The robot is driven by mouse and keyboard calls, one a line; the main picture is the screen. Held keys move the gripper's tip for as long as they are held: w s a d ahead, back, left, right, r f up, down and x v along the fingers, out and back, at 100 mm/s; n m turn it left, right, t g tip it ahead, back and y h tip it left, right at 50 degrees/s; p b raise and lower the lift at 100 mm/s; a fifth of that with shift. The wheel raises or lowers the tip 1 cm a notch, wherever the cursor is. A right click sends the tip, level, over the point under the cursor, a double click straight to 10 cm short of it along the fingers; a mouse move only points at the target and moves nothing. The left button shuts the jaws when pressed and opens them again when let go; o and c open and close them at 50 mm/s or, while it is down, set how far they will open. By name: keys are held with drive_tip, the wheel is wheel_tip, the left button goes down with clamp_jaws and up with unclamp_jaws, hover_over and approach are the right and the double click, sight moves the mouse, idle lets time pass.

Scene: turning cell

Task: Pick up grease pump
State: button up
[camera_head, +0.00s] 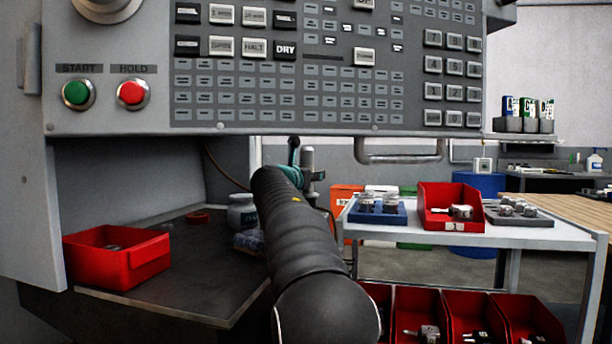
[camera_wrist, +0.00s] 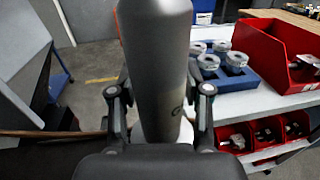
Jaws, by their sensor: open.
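The grease pump appears to be the grey upright cylinder (camera_wrist: 157,50) that fills the middle of the wrist view, its top cut off by the frame. My gripper (camera_wrist: 160,95) is open, with one finger on each side of the cylinder; I cannot tell whether either finger touches it. In the head view a small part of a grey cylinder (camera_head: 308,160) shows beyond the end of my arm, beside a teal part. My arm hides most of it and the gripper there.
A white cart (camera_head: 480,238) stands to the right with a blue tray (camera_head: 377,214), a red bin (camera_head: 451,207) and several red bins below. A machine control panel (camera_head: 270,70) hangs above my arm. A red box (camera_head: 117,256) sits on the dark ledge at left.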

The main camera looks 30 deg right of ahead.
drive_tip(key=shift+c, duration=0.2)
clamp_jaws()
drive_tip(key=shift+r, duration=0.1)
wheel_tip(320, 180, up, 10)
drive_tip(key=p, duration=0.2)
idle(0.6)
